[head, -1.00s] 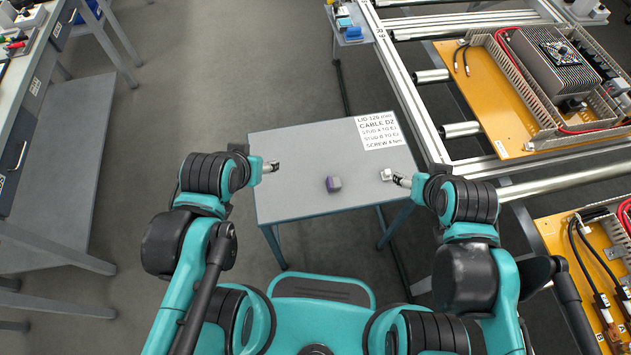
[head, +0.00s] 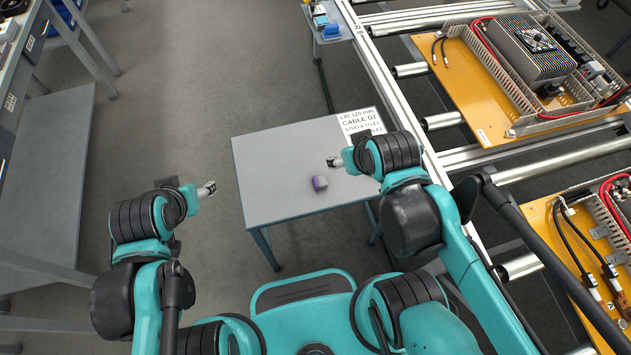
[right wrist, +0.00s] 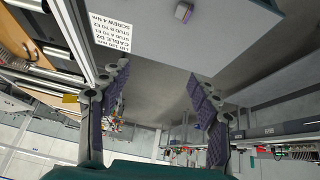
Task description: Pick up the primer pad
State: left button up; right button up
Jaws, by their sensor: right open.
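The primer pad, a small purple and light grey block (head: 319,183), lies on the grey table (head: 268,165) near its middle. It also shows at the top edge of the right wrist view (right wrist: 183,12). My right gripper (head: 333,162) is above the table, just beyond and slightly right of the pad in the head view. In the right wrist view its two dark padded fingers (right wrist: 158,85) are wide apart with nothing between them. My left gripper (head: 208,188) is left of the table, clear of it; its fingers are too small to judge.
A printed white label (head: 358,122) lies at the table's far right corner, partly hidden by my right arm. A metal frame (head: 385,110) with orange wiring panels (head: 480,110) stands close on the right. A grey bench (head: 50,160) is at left. Floor between bench and table is free.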

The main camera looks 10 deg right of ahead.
jog(key=w+n, duration=0.2)
jog(key=n+g, duration=0.6)
jog(key=n, duration=0.8)
send_over(320, 181)
jog(key=f, duration=1.7)
jog(key=shift+a+f+b, duration=0.2)
jog(key=shift+a+b, duration=0.1)
jog(key=shift+b, duration=0.05)
jog(key=shift+a+f+n+g, duration=0.1)
jog(key=shift+f+n+g, duration=0.2)
jog(key=shift+f+n, duration=0.1)
notch_tip(320, 181, down, 3)
jog(key=shift+r+b, duration=0.15)
jog(key=shift+b, duration=0.45)
jog(key=f+b, duration=0.1)
jog(key=f, duration=0.2)
jog(key=f+b, duration=0.1)
jog(key=f, duration=0.1)
jog(key=shift+w+d+f+b, duration=0.1)
jog(key=shift+d+f+b, duration=0.1)
jog(key=shift+d+b, duration=0.15)
jog(key=shift+r, duration=0.1)
jog(key=shift+c, duration=0.4)
jog(key=c, duration=1)
